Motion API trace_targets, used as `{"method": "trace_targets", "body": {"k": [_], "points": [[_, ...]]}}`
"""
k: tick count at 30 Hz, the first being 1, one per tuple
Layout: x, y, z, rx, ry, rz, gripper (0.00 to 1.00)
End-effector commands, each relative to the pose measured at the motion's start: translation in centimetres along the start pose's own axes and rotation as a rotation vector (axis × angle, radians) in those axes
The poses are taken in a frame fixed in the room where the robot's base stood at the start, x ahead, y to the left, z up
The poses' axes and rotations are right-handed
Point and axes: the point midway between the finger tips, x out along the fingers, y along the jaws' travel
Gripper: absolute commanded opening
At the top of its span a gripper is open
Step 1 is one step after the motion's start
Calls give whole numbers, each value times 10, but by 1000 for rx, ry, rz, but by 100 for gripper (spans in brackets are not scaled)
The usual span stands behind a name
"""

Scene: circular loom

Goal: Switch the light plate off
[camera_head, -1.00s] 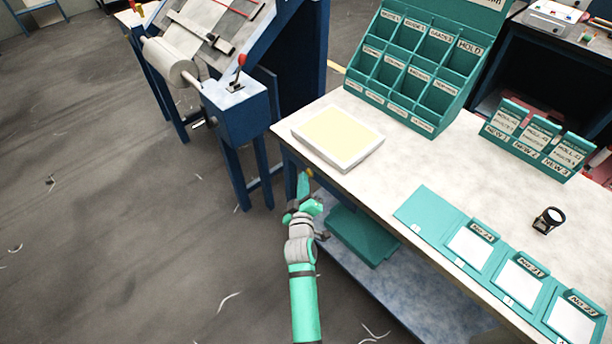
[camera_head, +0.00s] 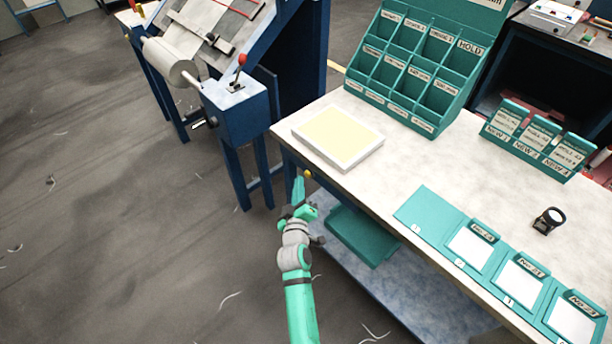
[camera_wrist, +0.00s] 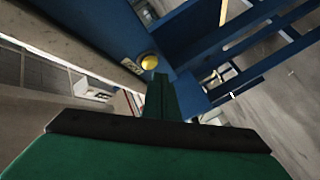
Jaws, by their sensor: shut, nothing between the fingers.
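The light plate (camera_head: 338,137), a white-framed panel with a pale yellow face, lies on the left end of the table. A small yellow round knob (camera_head: 308,174) sits on the blue table frame below the tabletop's edge. It also shows in the wrist view (camera_wrist: 149,60), just beyond my fingertips. My gripper (camera_head: 299,190) is shut and empty, pointing up at the table edge a little below and left of the knob. In the wrist view its green fingers (camera_wrist: 159,95) end close to the knob; I cannot tell whether they touch it.
A blue stand with a red-topped lever (camera_head: 240,62) and a paper roll (camera_head: 172,62) stands to the left. A teal bin (camera_head: 362,236) sits under the tabletop (camera_head: 390,172). A teal sorter (camera_head: 420,70), holders and a black loupe (camera_head: 549,220) occupy the table. The floor at left is open.

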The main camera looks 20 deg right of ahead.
Motion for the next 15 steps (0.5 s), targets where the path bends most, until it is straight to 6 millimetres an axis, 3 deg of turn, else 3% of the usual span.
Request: {"method": "trace_targets", "body": {"k": [15], "points": [[-28, -21, -21, 0, 2, -2, 0]]}}
